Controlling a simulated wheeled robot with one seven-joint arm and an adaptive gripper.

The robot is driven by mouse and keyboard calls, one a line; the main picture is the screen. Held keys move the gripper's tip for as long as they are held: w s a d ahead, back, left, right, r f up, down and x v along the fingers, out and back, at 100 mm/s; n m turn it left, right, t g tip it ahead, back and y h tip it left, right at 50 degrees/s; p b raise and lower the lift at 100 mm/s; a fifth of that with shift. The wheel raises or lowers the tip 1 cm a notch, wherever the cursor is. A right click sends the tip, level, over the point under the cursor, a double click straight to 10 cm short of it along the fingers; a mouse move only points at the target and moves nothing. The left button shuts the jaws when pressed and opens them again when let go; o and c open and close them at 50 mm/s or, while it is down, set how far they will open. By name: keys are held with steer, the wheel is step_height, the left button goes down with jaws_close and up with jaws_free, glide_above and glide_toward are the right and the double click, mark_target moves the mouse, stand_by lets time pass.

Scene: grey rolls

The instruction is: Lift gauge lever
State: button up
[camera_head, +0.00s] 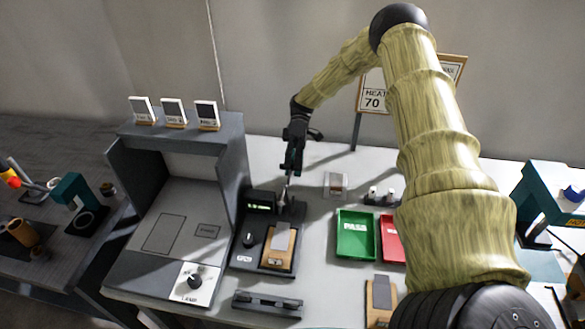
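The gauge (247,240) is a dark box-like unit on the white table, with a small lit green display (259,206) and a round black knob. A tan and grey piece (280,243) lies on its right part. A thin light upright part (285,196), which may be the lever, stands at the back right of the gauge. My gripper (290,178) is dark and points down right above this part. I cannot tell whether the fingers touch it or are closed on it, as they are small and dark here.
A grey open booth (232,148) stands close on the left of the gauge. A green PASS tray (355,236) and a red tray (392,240) lie to the right, partly behind my arm. A dark rack (267,304) lies in front. A sign (373,100) stands behind.

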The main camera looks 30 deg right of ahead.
steer(key=v, duration=0.6)
steer(key=shift+w+d, duration=0.2)
steer(key=shift+r, duration=0.2)
